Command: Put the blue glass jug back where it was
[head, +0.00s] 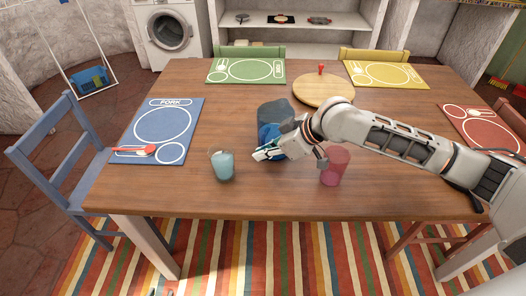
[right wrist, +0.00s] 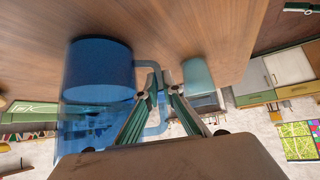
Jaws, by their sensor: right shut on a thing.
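The blue glass jug (head: 276,116) is at the middle of the table in the head view, partly hidden by my right gripper. In the right wrist view the jug (right wrist: 98,72) is at the left, its handle (right wrist: 157,128) between the fingers. My right gripper (head: 262,154) is shut on this handle; its fingertips also show in the right wrist view (right wrist: 160,90). I cannot tell whether the jug's base touches the table. Two small dark tips at the bottom edge of the head view may be my left gripper (head: 161,293); its opening is unclear.
A light blue glass (head: 222,166) stands left of my right gripper. A pink glass (head: 335,166) stands close under my right arm. A round wooden board (head: 322,91) lies behind. Blue, green, yellow and red placemats lie around the wooden table (head: 220,203); its front middle is clear.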

